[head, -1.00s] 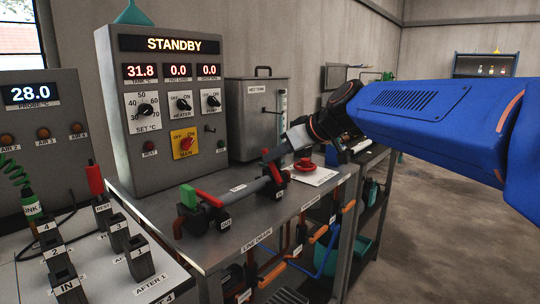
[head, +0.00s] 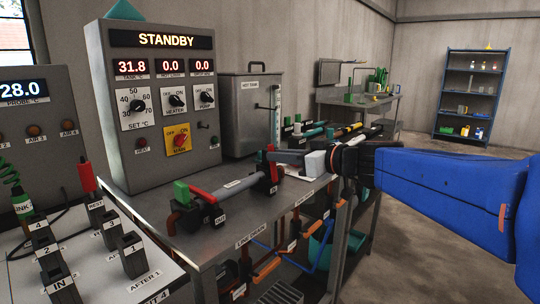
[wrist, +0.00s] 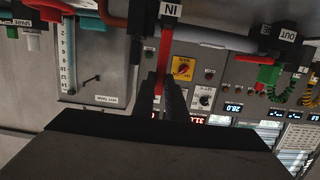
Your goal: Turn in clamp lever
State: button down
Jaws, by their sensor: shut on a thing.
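The IN clamp shows at the top middle of the wrist view, with its IN label (wrist: 171,9). Its red lever (wrist: 164,48) runs from the clamp toward me and passes between the two dark fingers of my gripper (wrist: 161,92). My gripper is shut on the lever. In the head view, my gripper (head: 272,157) reaches in from the right at the far end of the pipe (head: 241,184) on the bench, and its fingers partly cover the clamp and lever. The OUT clamp (head: 213,212) is at the pipe's near end, with a red lever and a green piece.
The grey control box (head: 125,165) reading STANDBY stands behind the pipe, beside the hot tank (head: 247,105). Labelled black blocks (head: 133,255) stand on the plate at front left. Pipes hang below the bench's front edge. Open floor (head: 440,215) lies to the right, before a blue shelf (head: 436,110).

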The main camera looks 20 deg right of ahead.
jog(key=shift+f, duration=0.1)
dwell(0.3)
jog(key=c, duration=1.8)
grip_release()
jog(key=shift+o, duration=0.2)
jog(key=shift+s+d, duration=0.1)
